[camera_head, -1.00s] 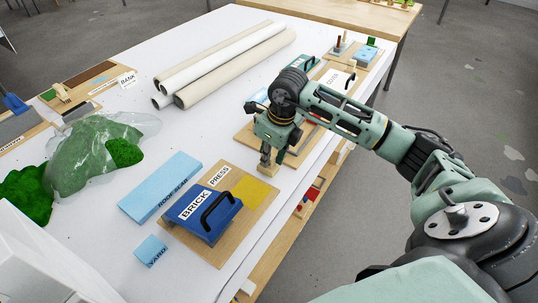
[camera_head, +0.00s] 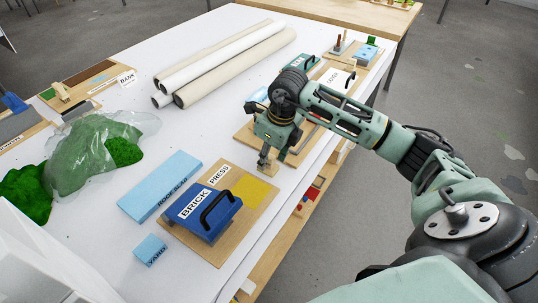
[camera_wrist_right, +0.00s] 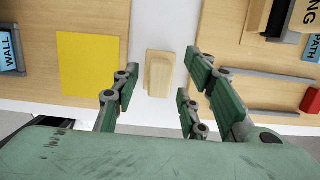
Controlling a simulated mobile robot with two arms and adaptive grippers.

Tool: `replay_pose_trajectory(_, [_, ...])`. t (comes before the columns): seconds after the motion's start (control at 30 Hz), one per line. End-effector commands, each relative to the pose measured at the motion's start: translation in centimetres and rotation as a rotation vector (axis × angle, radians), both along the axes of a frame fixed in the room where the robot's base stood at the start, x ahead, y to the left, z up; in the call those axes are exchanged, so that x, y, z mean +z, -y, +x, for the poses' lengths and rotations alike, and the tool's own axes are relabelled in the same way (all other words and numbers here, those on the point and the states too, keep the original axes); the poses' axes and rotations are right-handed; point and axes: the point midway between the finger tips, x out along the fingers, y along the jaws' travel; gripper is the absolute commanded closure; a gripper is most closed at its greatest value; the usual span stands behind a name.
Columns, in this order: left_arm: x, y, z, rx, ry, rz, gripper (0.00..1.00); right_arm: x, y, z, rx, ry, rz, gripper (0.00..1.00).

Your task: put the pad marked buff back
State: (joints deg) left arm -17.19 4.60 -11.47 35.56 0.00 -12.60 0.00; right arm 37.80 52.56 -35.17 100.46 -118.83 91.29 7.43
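No pad with a readable "buff" mark shows. A plain buff-coloured block (camera_wrist_right: 158,73) is between the fingers of my right gripper (camera_wrist_right: 160,88) in the right wrist view, with gaps on both sides. It appears over the white strip between two boards; I cannot tell its height. In the head view the block (camera_head: 267,159) shows just below my right gripper (camera_head: 270,148), which points down and is open. A yellow square (camera_wrist_right: 88,62) lies on the press board to the left; it also shows in the head view (camera_head: 256,190). My left gripper is not in view.
The blue brick press (camera_head: 205,213) with a black handle sits on its board, beside the roof slab pad (camera_head: 160,186) and the yard pad (camera_head: 150,250). Long rolls (camera_head: 225,60) lie at the back.

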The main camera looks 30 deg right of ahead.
Motion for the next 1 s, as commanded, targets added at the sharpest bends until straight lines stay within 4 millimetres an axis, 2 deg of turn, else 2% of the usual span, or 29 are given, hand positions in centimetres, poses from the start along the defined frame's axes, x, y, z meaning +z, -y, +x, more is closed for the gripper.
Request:
replay_pose_trajectory(0.17, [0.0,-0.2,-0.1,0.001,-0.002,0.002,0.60,1.0,0.1,-0.1,0.000,0.002,0.001,0.60])
replay_pose_trajectory(0.5, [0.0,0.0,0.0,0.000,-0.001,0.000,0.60,7.7,0.6,-1.3,0.000,0.006,-0.001,0.60])
replay_pose_trajectory(0.7, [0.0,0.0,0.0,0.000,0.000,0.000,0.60,10.7,0.9,-2.0,0.000,0.003,0.000,0.60])
replay_pose_trajectory(0.83, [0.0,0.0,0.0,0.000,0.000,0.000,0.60,11.6,0.9,-2.2,0.001,0.001,-0.001,0.60])
replay_pose_trajectory(1.0, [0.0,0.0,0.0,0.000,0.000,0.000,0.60,11.8,0.9,-2.3,0.001,0.000,0.001,0.60])
